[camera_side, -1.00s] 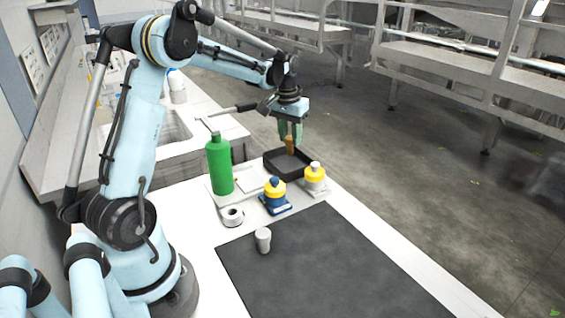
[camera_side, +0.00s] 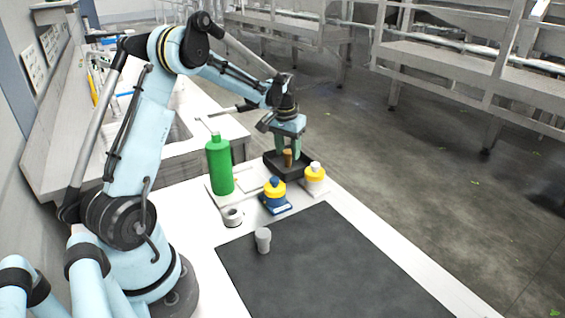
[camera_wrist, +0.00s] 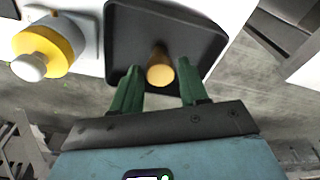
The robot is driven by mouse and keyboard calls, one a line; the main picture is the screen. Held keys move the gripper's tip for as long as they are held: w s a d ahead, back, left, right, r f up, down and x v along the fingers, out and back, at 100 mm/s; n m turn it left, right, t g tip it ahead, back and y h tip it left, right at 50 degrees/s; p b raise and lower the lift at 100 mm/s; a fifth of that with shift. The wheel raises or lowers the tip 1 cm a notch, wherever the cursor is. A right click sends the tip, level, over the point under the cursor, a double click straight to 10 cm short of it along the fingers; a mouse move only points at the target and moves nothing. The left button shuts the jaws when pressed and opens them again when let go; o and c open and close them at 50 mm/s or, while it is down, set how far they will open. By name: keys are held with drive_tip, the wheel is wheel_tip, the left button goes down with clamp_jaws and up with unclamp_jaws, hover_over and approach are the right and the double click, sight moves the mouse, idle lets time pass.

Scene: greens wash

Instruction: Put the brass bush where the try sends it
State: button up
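The brass bush (camera_side: 288,157) stands upright in the black tray (camera_side: 270,168) at the far end of the table. The wrist view shows the bush (camera_wrist: 160,68) near the tray's (camera_wrist: 125,35) lower side. My gripper (camera_side: 289,146) is above the tray with its green fingers pointing down. In the wrist view my gripper (camera_wrist: 158,83) is open, with one finger on each side of the bush and a gap to each. The fingers partly hide the tray wall.
A yellow item with a white knob (camera_side: 315,176) stands close beside the tray; it also shows in the wrist view (camera_wrist: 50,45). A yellow and blue item (camera_side: 275,192), a green bottle (camera_side: 219,165), a white ring (camera_side: 232,217) and a grey cup (camera_side: 263,240) stand nearer. The dark mat (camera_side: 330,265) is mostly clear.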

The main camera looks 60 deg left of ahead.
drive_tip(key=shift+o, duration=1)
wheel_tip(320, 180, up, 12)
drive_tip(key=s, duration=0.1)
drive_tip(key=s+d+r+m+t, duration=0.1)
drive_tip(key=s+d, duration=0.2)
drive_tip(key=d, duration=0.4)
drive_tip(key=s+d+r+m+t, duration=0.1)
drive_tip(key=s+d+r+t, duration=0.1)
drive_tip(key=d, duration=0.5)
drive_tip(key=s+d+f+m+t, duration=0.3)
drive_tip(key=s+d+f, duration=0.2)
drive_tip(key=s+d, duration=0.3)
drive_tip(key=shift+s+d+h, duration=0.2)
drive_tip(key=shift+d+h, duration=0.1)
drive_tip(key=shift+d, duration=0.4)
